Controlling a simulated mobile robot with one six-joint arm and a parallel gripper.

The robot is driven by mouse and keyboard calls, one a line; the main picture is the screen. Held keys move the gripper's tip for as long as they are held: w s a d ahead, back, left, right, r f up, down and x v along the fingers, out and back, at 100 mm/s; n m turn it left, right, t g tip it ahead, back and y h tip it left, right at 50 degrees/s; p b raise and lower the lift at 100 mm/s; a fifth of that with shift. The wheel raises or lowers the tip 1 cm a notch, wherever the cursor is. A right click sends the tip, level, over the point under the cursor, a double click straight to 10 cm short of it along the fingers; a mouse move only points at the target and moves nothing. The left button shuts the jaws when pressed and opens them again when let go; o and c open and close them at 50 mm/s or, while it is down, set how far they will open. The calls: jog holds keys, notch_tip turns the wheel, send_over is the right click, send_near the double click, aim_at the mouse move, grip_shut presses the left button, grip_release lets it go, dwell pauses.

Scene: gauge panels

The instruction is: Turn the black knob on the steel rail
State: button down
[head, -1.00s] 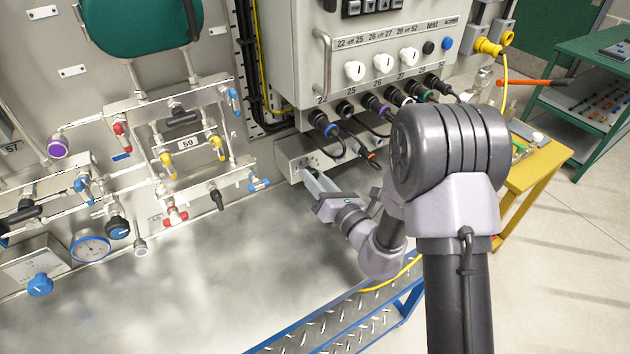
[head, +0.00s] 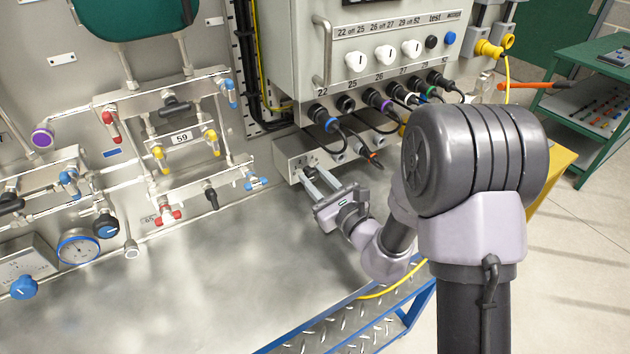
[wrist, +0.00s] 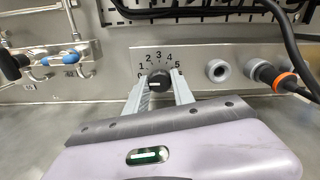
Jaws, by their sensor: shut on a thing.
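The black knob (wrist: 158,80) sits on the face of the steel rail (wrist: 210,53), with a printed scale of numbers from 0 to 5 around it in the wrist view. My gripper (wrist: 160,88) has its two fingers on either side of the knob and is shut on it. The knob's pale pointer mark looks roughly level, towards the left side near 0. In the head view my gripper (head: 311,182) reaches the left end of the rail (head: 290,154), and the fingers partly hide the knob.
A plug with an orange ring (wrist: 280,77) and a bare socket (wrist: 217,70) are right of the knob on the rail. Black cables hang above from the grey control box (head: 300,60). A pipe panel with blue-handled valves (head: 256,183) is to the left. Bare metal surface lies below.

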dwell(0.3)
jog(key=c, duration=1.1)
grip_release()
jog(key=p+v, duration=1.1)
jog(key=v, duration=0.6)
jog(key=shift+s+d, duration=0.15)
jog(key=shift+d, duration=0.05)
